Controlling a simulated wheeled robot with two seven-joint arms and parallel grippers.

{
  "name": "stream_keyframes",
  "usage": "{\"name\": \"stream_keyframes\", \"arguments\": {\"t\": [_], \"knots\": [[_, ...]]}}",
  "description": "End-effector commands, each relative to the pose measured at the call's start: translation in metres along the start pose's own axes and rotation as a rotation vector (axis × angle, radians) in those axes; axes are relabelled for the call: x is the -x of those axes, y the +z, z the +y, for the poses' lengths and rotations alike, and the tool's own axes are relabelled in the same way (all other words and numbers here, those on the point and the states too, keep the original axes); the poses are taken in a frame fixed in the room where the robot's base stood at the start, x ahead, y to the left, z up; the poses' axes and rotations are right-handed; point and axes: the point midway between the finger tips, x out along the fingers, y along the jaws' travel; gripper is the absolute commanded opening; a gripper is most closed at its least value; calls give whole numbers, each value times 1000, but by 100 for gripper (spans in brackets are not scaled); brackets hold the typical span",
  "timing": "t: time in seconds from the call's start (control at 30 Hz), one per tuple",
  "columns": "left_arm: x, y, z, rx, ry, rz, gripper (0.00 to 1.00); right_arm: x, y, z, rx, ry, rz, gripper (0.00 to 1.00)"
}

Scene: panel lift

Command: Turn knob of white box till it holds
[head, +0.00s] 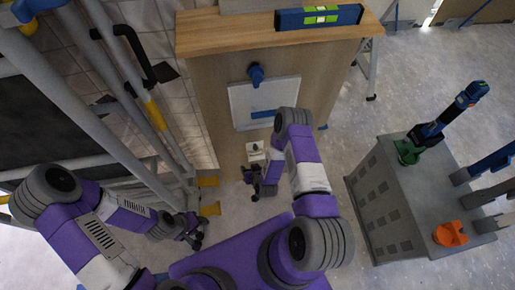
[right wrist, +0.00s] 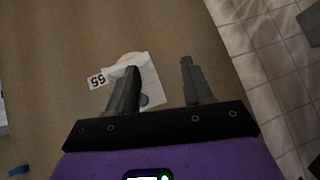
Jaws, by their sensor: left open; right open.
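The small white box (head: 256,151) sits low on the front of the wooden cabinet, below a larger white panel. In the right wrist view the white box (right wrist: 151,88) is partly hidden behind one finger, with a "65" label (right wrist: 97,82) beside it. A pale round shape shows on the box, but its knob is not clear. My right gripper (right wrist: 158,66) is open and empty, its fingers over and to the right of the box; contact cannot be told. In the head view the right gripper (head: 257,184) is just below the box. My left gripper (head: 194,233) is open and empty, away at lower left.
The wooden cabinet (head: 217,85) carries a white panel (head: 245,108) with blue fittings, and a blue level (head: 318,17) on top. Grey rails (head: 128,95) stand at left. A grey tool cabinet (head: 385,207) stands at right. Floor between the cabinets is clear.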

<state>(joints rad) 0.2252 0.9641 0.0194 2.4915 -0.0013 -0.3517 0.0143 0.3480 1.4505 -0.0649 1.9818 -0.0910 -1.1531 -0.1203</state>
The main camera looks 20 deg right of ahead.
Motion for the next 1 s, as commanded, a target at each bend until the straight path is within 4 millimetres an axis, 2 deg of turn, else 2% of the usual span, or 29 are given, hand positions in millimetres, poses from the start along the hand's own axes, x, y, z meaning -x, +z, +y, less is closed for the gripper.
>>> {"name": "stream_keyframes", "arguments": {"t": [0.03, 0.13, 0.3, 0.4, 0.57, 1.0], "knots": [[4, 0, 2, 0, 0, 0, 45, -11, -2, 11, 23, 24, 109, 51], [8, 0, 3, 0, 0, 0, 45, -21, -10, 27, 76, 65, 331, 51], [12, 0, 5, 0, 0, 1, 45, -11, -14, 39, 144, 115, 618, 51], [14, 0, 5, -1, 0, 1, 45, -2, -14, 41, 167, 132, 720, 51], [12, 0, 5, -1, 0, 1, 45, 1, -17, 42, 181, 143, 790, 51], [-9, -1, -3, -1, 0, 1, 45, -42, -61, 46, 181, 143, 793, 51]]}}
